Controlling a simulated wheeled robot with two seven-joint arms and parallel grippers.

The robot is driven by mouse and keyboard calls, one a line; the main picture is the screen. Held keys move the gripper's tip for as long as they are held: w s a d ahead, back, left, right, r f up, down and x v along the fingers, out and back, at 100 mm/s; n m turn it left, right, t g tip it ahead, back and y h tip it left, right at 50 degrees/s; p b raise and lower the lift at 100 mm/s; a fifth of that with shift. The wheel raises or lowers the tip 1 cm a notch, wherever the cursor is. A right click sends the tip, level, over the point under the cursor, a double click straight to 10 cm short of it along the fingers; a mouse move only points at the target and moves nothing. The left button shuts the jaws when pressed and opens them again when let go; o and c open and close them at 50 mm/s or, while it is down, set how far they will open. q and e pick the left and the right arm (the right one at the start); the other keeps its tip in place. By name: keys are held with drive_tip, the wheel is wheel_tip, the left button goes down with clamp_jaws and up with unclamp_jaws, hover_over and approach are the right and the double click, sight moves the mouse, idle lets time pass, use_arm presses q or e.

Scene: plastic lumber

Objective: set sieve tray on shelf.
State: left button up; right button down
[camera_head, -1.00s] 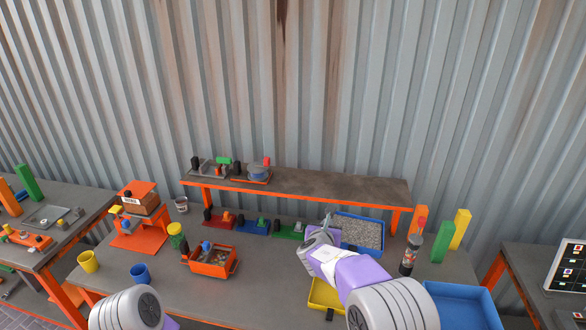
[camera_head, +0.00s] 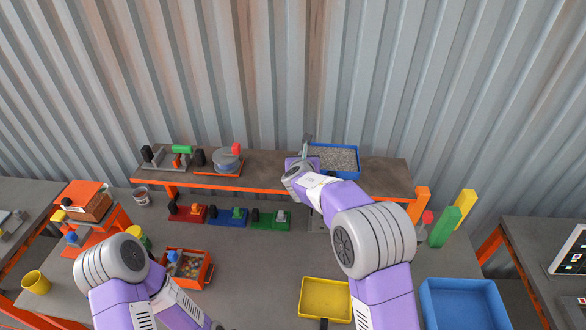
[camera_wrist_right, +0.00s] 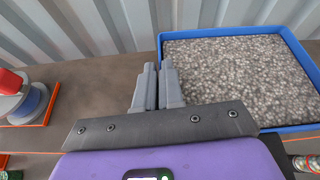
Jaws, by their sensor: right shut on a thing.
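The blue sieve tray (camera_head: 358,168), filled with grey granules, is over the right half of the raised shelf (camera_head: 385,183). Whether its underside touches the shelf cannot be told. My right gripper (camera_head: 306,148) is at the tray's left side, shut on its rim. In the right wrist view the gripper's fingers (camera_wrist_right: 159,88) pinch the left wall of the tray (camera_wrist_right: 230,33), and the tray looks about level. My left arm comes in at the lower left, and its gripper is out of the frame.
Fixtures with a grey-blue disc (camera_head: 227,160) stand on the shelf's left half. Under its front edge are red, blue and green blocks (camera_head: 228,217). A yellow tray (camera_head: 325,298) and a blue bin (camera_head: 462,305) are on the bench. The shelf's middle is clear.

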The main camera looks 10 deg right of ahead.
wheel_tip(320, 180, down, 2)
drive_tip(key=shift+s+f, duration=0.1)
drive_tip(key=shift+s, duration=0.05)
drive_tip(key=shift+f+b, duration=0.3)
drive_tip(key=shift+f, duration=1.6)
drive_tip(key=c, duration=1.3)
unclamp_jaws()
drive_tip(key=shift+o, duration=0.2)
drive_tip(key=shift+s+a+r, duration=0.15)
drive_tip(key=shift+s, duration=0.15)
drive_tip(key=b+v, duration=0.1)
drive_tip(key=v, duration=1)
drive_tip(key=shift+s, duration=0.1)
